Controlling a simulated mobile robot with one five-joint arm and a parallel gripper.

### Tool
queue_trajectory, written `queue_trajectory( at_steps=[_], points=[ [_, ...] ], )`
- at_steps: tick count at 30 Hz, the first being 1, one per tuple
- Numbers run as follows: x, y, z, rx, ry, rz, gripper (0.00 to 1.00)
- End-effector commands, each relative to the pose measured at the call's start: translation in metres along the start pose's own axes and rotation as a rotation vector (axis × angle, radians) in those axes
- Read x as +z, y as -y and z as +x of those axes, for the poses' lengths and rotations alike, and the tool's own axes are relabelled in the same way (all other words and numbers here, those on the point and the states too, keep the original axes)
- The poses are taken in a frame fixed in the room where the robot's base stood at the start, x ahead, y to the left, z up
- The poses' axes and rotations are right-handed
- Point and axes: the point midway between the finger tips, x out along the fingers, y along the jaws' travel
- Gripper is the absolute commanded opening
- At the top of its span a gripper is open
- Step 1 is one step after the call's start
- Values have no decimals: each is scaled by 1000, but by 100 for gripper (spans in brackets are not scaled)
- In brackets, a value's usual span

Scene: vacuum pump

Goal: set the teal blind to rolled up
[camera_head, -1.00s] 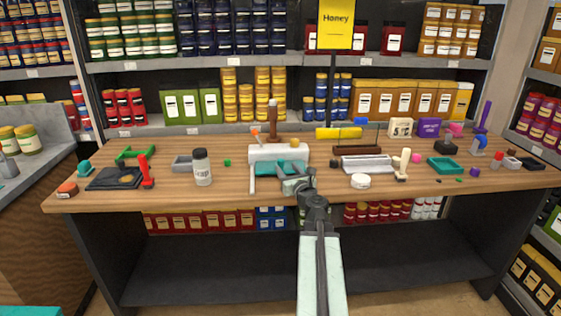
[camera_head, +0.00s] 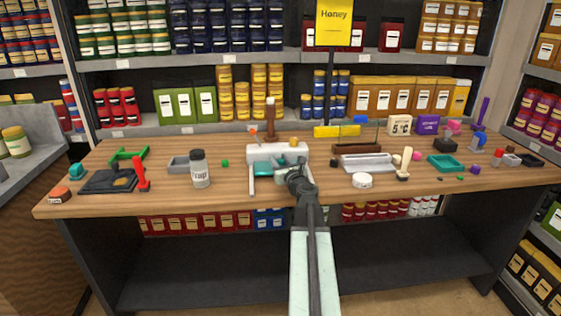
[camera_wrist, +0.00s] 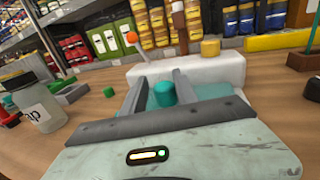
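A white vacuum pump body (camera_head: 265,152) stands mid-table, with a teal panel (camera_head: 265,168) at its front, which I take to be the blind. The wrist view shows the white body (camera_wrist: 228,70), the teal panel (camera_wrist: 215,91) and a short teal cylinder (camera_wrist: 164,93). My gripper (camera_wrist: 158,76) is open, its two grey fingers apart. The teal cylinder shows between them with a gap on each side. In the head view my gripper (camera_head: 282,176) is at the pump's front, and my wrist hides part of it. I cannot tell how far the blind is rolled.
A grey tray-like piece (camera_head: 368,163) and a white round tin (camera_head: 362,180) are to the right. An orange-tipped lever (camera_head: 253,132) and a brown upright handle (camera_head: 270,118) rise at the pump's back.

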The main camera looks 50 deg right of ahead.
Motion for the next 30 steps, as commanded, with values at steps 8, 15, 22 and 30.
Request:
queue_trajectory(
  at_steps=[8, 15, 22, 30],
  points=[
    [0, 6, -2, -6, 0, 0, 0],
    [0, 7, -2, -7, 0, 0, 0],
    [0, 8, -2, -8, 0, 0, 0],
    [0, 8, -2, -9, 0, 0, 0]
  ],
)
